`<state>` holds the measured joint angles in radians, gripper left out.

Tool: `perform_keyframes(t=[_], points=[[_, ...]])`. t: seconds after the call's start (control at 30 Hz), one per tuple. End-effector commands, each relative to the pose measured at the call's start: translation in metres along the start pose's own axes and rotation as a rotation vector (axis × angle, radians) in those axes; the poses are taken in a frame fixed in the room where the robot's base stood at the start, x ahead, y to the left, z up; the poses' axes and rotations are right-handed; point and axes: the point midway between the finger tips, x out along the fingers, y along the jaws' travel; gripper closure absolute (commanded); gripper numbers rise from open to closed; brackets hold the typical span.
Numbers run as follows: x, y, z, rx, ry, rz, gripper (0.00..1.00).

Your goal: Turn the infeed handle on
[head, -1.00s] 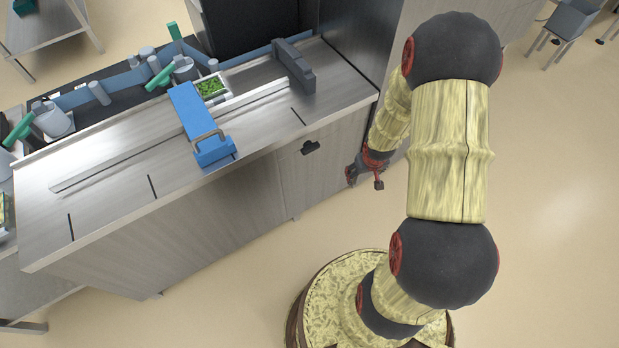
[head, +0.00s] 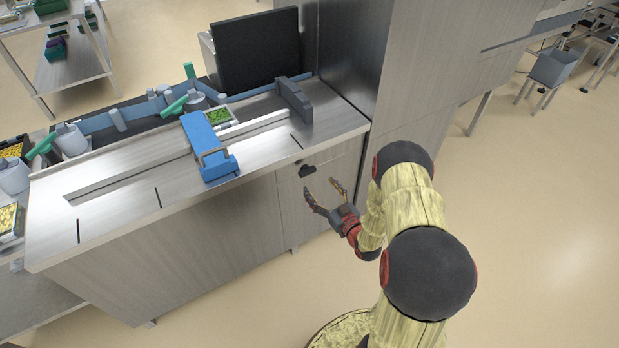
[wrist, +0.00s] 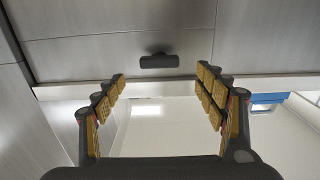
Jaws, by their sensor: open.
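A small black handle (head: 307,170) sits on the front panel of the steel machine, below the right part of its worktop; I take it to be the infeed handle. It also shows in the wrist view (wrist: 159,61), lying crosswise at the top centre, ahead of and between my fingers. My gripper (head: 326,195) is open and empty in front of that panel, just below and right of the handle in the head view. In the wrist view my gripper (wrist: 163,88) has its two padded fingers spread wide, and neither appears to touch the handle.
A blue clamp-like block (head: 208,145) with a metal handle lies across the steel worktop (head: 130,190), next to a tray of green food (head: 219,117). A tall steel cabinet (head: 345,60) stands to the right.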

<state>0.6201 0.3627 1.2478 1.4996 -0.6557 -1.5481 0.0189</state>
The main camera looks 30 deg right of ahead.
Motion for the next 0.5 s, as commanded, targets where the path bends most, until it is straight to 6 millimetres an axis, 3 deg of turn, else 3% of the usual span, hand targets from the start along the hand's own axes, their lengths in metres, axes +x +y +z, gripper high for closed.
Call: perform_keyframes(t=[0.5], points=[[0.068, 0.000, 0.002, -0.001, -0.001, -0.001, 0.29]])
